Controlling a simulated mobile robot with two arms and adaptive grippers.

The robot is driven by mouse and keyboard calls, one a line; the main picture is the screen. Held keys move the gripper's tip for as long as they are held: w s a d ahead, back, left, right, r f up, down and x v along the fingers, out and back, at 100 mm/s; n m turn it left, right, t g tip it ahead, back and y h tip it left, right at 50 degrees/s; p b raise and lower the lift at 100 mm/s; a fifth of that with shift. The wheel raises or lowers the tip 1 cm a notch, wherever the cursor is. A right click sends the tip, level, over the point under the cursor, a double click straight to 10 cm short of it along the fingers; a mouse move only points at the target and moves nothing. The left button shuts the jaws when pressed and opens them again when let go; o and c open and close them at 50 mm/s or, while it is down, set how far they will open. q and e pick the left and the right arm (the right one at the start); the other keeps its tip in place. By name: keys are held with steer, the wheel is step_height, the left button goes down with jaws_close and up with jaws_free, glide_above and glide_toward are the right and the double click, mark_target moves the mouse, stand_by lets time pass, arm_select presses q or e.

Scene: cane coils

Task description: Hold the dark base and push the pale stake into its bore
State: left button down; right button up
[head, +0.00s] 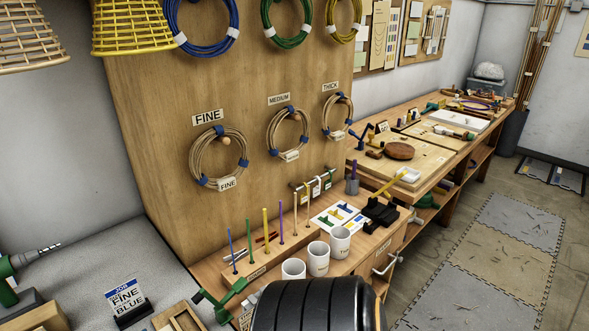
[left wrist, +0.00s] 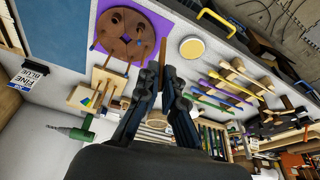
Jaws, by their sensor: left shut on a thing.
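The dark base (left wrist: 122,28) is a round brown disc with several holes, seen over a purple mat at the top of the left wrist view. The head view shows neither gripper. My right gripper is not seen.
A green drill (left wrist: 72,133) and a job sign (head: 125,300) stand on the grey bench. A pale round lid (left wrist: 192,48) and several coloured rods lie right of the fingers. In the head view, white mugs (head: 318,258) and upright coloured sticks stand below the coil panel (head: 140,90).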

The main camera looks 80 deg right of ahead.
arm_select(q)
steer(key=w+d+f+m+g+h+b, duration=0.1)
steer(key=w+d+f+m+g, duration=0.1)
steer(key=d+f+m, duration=0.9)
steer(key=d+m+g, duration=0.1)
steer(key=d+m, duration=0.2)
steer(key=shift+w+d+m+h+b, duration=0.15)
steer(key=shift+w+m+h+b, duration=0.15)
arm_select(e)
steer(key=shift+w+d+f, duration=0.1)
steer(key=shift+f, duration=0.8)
arm_select(q)
steer(key=shift+f, duration=0.1)
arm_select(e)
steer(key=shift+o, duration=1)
